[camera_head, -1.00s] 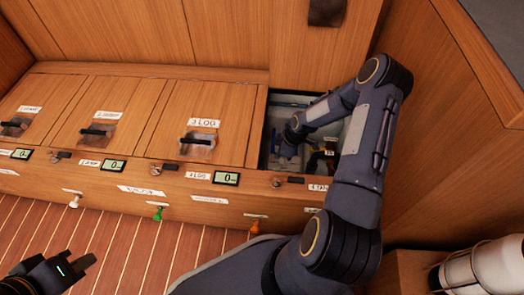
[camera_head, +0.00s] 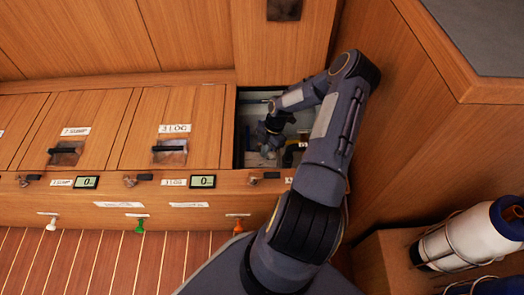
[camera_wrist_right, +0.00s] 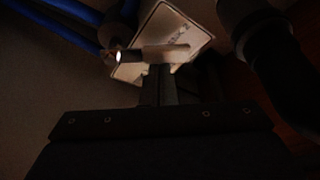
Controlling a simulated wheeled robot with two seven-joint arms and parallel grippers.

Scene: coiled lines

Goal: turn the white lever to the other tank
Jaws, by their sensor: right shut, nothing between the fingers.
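My right arm reaches into the open compartment (camera_head: 242,125) at the right end of the wooden bench. My right gripper (camera_head: 270,145) is low inside it, shut and empty, partly hidden by the arm and shadow. In the right wrist view, the narrow shut fingers (camera_wrist_right: 160,82) point at a pale bar, which looks like the white lever (camera_wrist_right: 168,52). The bar lies crosswise just past the fingertips, in front of a pale label plate (camera_wrist_right: 185,25). Whether the fingers touch it I cannot tell. In the head view I cannot make out the lever. My left gripper is out of view.
Blue hoses (camera_wrist_right: 70,20) and a dark round pipe (camera_wrist_right: 265,45) flank the plate in the right wrist view. The closed 3 LOG lid (camera_head: 175,125) borders the compartment on the left. White, green and orange pulls (camera_head: 139,225) hang along the bench front.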

